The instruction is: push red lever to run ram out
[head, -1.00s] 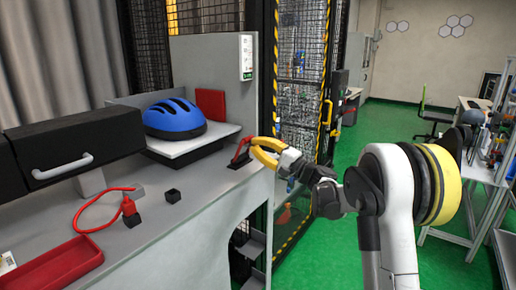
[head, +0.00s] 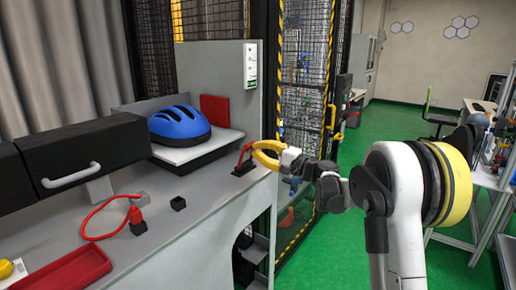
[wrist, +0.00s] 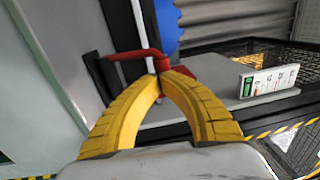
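The red lever (head: 243,157) stands on a small black base at the right end of the grey bench, below the grey panel. It also shows in the wrist view (wrist: 133,55) as a bent red bar with a dark mount at its left. My gripper (head: 254,148) has yellow fingers and comes in from the right at the lever's upper end. In the wrist view my fingertips (wrist: 161,73) meet in an arch at the bar's bend. They look touching or nearly so. I see nothing clearly held between them. No ram can be made out.
A blue helmet (head: 179,122) sits on a grey platform (head: 202,147) left of the lever. A red block (head: 214,109) stands behind. A black drawer unit (head: 92,160), red cable (head: 97,220) and red tray (head: 68,273) lie farther left. A mesh cage (head: 304,80) stands behind my gripper.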

